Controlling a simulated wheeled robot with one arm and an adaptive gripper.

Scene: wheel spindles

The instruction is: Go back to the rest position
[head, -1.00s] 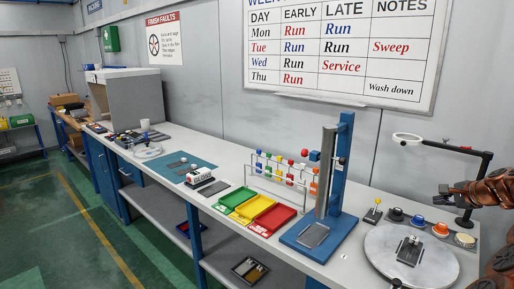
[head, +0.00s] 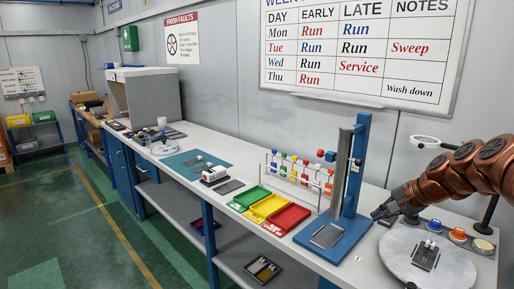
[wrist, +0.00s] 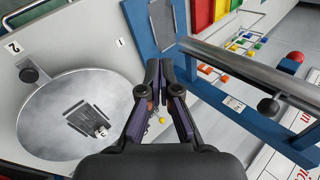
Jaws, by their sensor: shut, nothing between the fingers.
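My gripper (head: 383,213) hangs in the air at the right of the head view, between the blue press stand (head: 335,236) and the round grey turntable (head: 398,254). In the wrist view my gripper (wrist: 160,68) has its fingertips together with nothing between them. The turntable (wrist: 45,125) lies to its left there, with a dark slotted fixture (wrist: 80,116) on top. The blue stand (wrist: 142,30) shows beyond the fingertips.
A steel column (head: 339,170) rises from the blue stand close to my gripper. Green, yellow and red trays (head: 286,219) sit left of the stand. A small yellow thing (wrist: 162,120) shows beneath the fingers.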

